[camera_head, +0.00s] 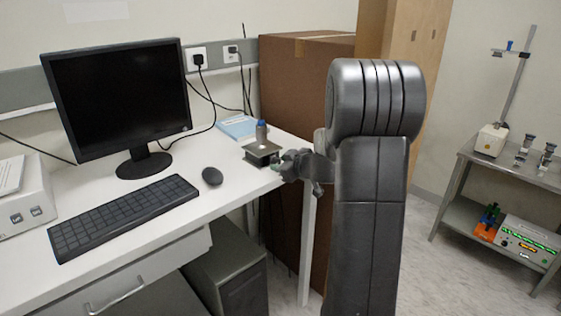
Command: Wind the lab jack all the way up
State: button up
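The lab jack (261,153) is a small, low, dark-sided stand near the right end of the white desk. A small bottle with a blue cap (261,132) stands upright on its top plate. My gripper (285,164) is at the jack's right side, near the desk edge, with its fingers pointing left toward the jack. A small greenish part shows at the fingertips. The jack's knob cannot be made out clearly. The fingers are too small and partly hidden to tell whether they are open or shut, or touching the jack.
A mouse (212,176), keyboard (125,215) and monitor (118,100) are on the desk to the left. A blue booklet (237,127) lies behind the jack. A large brown box (300,90) stands behind the desk's right end. A metal side table (520,175) is at the far right.

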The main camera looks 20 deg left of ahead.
jog(key=shift+w+a+f, duration=0.15)
jog(key=shift+w+a, duration=0.05)
jog(key=shift+a, duration=0.2)
jog(key=c, duration=0.7)
jog(key=m+b, duration=0.1)
jog(key=m+g+b, duration=0.1)
jog(key=b, duration=0.1)
jog(key=shift+w+d+f+g+y, duration=0.1)
jog(key=shift+f+g+y, duration=0.1)
jog(key=shift+g+y, duration=0.15)
jog(key=shift+w+r+m+g+y+b, duration=0.1)
jog(key=shift+m+g+y+b, duration=0.25)
jog(key=shift+m+b, duration=0.6)
jog(key=shift+m, duration=0.25)
